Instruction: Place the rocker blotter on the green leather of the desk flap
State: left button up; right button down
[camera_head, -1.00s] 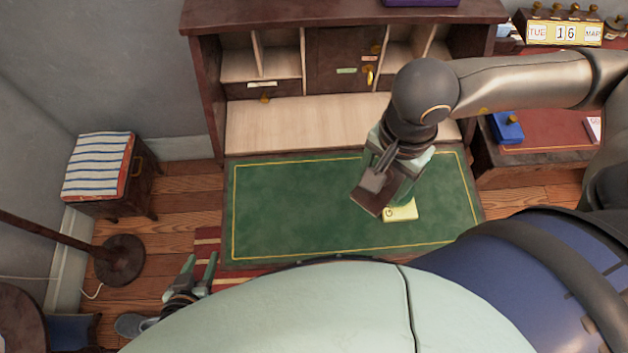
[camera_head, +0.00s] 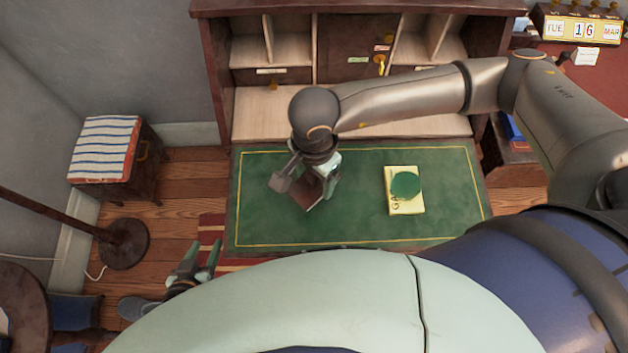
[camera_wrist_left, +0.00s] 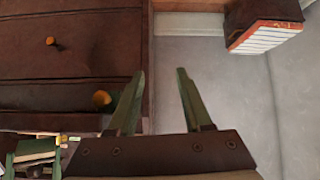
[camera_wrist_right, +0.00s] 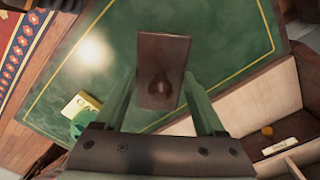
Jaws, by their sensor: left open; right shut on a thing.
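The rocker blotter (camera_head: 306,196), a dark brown block with a knob, is held by my right gripper (camera_head: 324,184) over the left-middle part of the green leather (camera_head: 270,222) of the desk flap. In the right wrist view the blotter (camera_wrist_right: 163,50) sits between the fingers, its knob facing the camera, with green leather behind it. I cannot tell whether it touches the leather. My left gripper (camera_head: 194,256) is open and empty, low at the left in front of the desk; its spread fingers also show in the left wrist view (camera_wrist_left: 158,100).
A yellow booklet (camera_head: 395,204) with a round green object (camera_head: 405,185) on it lies on the leather, right of the blotter. Desk compartments (camera_head: 285,45) stand behind the flap. A striped stool (camera_head: 104,150) is at the left. Leather around the blotter is clear.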

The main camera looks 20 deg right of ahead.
aim_at(314, 186)
jog(key=shift+f+b, duration=0.35)
jog(key=shift+f, duration=1.45)
grip_release()
jog(key=shift+r, duration=0.1)
notch_tip(314, 186, up, 12)
jog(key=shift+r+p, duration=0.2)
jog(key=shift+p, duration=0.15)
